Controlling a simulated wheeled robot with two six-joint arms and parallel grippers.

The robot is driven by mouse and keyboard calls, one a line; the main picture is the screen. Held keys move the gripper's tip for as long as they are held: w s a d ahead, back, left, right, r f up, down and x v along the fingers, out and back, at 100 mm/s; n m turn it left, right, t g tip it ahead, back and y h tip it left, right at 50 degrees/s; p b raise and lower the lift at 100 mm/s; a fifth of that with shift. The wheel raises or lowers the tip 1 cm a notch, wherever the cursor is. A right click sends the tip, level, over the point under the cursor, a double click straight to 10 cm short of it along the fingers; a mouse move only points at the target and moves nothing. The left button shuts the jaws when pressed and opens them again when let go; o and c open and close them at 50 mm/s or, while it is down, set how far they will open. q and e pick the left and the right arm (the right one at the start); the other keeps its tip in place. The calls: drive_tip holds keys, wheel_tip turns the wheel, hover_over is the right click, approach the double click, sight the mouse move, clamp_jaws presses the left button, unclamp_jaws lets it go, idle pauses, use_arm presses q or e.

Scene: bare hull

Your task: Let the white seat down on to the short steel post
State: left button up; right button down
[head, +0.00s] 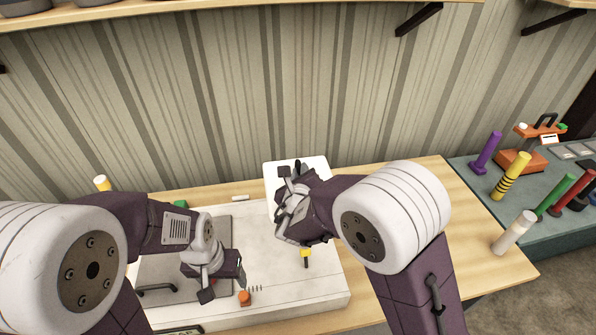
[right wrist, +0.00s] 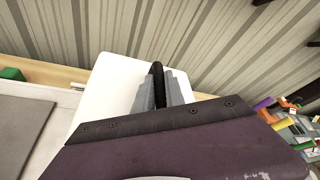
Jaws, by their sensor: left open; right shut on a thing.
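The white seat (head: 312,164) is a pale flat panel at the back of the bench, partly hidden behind my right gripper (head: 296,173). It also shows in the right wrist view (right wrist: 108,88), where the grey fingers are closed on a black upright grip (right wrist: 158,84) in front of it. The panel looks slightly tilted; whether it touches anything below I cannot tell. My left gripper (head: 223,284) is open and empty, low over the front of the white hull (head: 325,285). I cannot make out the short steel post; it may be hidden.
A grey plate (head: 208,233) and a black handle (head: 155,289) lie on the hull's left. A yellow-and-black piece (head: 306,256) and an orange piece (head: 245,297) are near its front. A side table (head: 465,178) at right holds several coloured cylinders. The striped wall is close behind.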

drive_tip(key=shift+r, duration=0.1)
drive_tip(key=shift+a+b, duration=0.3)
drive_tip(key=shift+a, duration=0.2)
drive_tip(key=shift+f, duration=0.2)
drive_tip(key=shift+d+f+b, duration=0.35)
drive_tip(key=shift+f+b, duration=0.3)
drive_tip(key=shift+b, duration=0.25)
drive_tip(key=shift+a+f+b, duration=0.2)
drive_tip(key=shift+f+b, duration=0.65)
drive_tip(key=shift+b, duration=0.05)
drive_tip(key=shift+d+f+b, duration=0.1)
drive_tip(key=shift+f+b, duration=0.55)
drive_tip(key=shift+b, duration=0.05)
use_arm(q)
drive_tip(key=shift+a+f+b, duration=0.15)
drive_tip(key=shift+f+b, duration=0.65)
drive_tip(key=shift+f, duration=1.45)
drive_tip(key=shift+a+f+b, duration=0.1)
drive_tip(key=shift+f+b, duration=0.7)
drive_tip(key=shift+f, duration=1.4)
use_arm(e)
drive_tip(key=shift+f, duration=1.5)
use_arm(q)
drive_tip(key=shift+f, duration=0.1)
use_arm(e)
drive_tip(key=shift+s, duration=0.25)
